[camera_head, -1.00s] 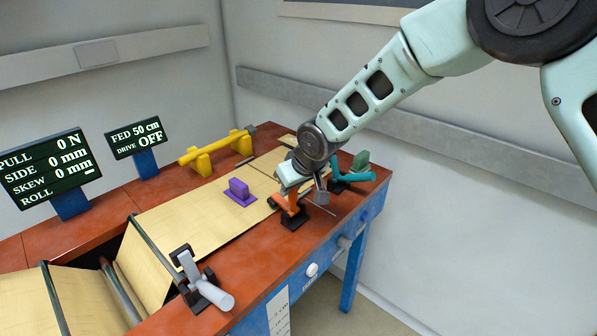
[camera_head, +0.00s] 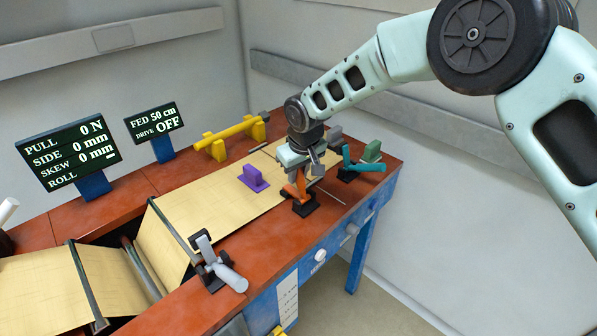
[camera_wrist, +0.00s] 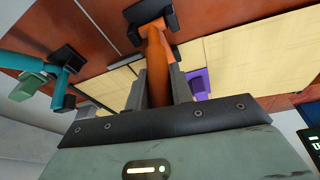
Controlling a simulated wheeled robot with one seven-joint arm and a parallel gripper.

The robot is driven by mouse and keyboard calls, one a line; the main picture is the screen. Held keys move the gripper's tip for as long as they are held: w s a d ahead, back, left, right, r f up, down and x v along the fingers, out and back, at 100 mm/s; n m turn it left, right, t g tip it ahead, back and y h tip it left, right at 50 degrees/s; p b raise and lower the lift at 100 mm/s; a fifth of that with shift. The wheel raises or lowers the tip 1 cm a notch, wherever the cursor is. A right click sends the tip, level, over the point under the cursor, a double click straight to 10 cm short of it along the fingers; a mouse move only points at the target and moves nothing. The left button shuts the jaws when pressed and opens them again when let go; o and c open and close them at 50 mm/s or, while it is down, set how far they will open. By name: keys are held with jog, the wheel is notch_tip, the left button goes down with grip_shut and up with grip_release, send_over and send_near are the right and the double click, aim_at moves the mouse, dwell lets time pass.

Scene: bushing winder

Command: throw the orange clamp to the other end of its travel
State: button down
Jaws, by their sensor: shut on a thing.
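The orange clamp (camera_head: 301,187) stands on a black base at the front edge of the paper strip. It also shows in the wrist view (camera_wrist: 157,62), its lever running between my two fingers towards the palm. My gripper (camera_head: 303,173) comes down on it from above and is shut on its lever. In the head view the lever stands close to upright, its top partly hidden by my gripper. In the wrist view the black base (camera_wrist: 151,17) lies beyond the fingertips.
A teal clamp (camera_head: 362,166) and a green block (camera_head: 371,151) stand close on the right. A purple block (camera_head: 253,178) sits on the paper (camera_head: 205,205) to the left. A yellow bar (camera_head: 230,133) lies behind. A grey-handled clamp (camera_head: 222,265) stands at the front. The display reads drive OFF.

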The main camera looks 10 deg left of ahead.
jog(key=c, duration=1.2)
grip_release()
jog(key=shift+a, duration=0.1)
jog(key=shift+c, duration=0.2)
jog(key=b+v, duration=0.3)
jog(key=v, duration=1.4)
jog(key=shift+b, duration=0.3)
jog(key=shift+s+r, duration=0.15)
jog(key=shift+r, duration=0.05)
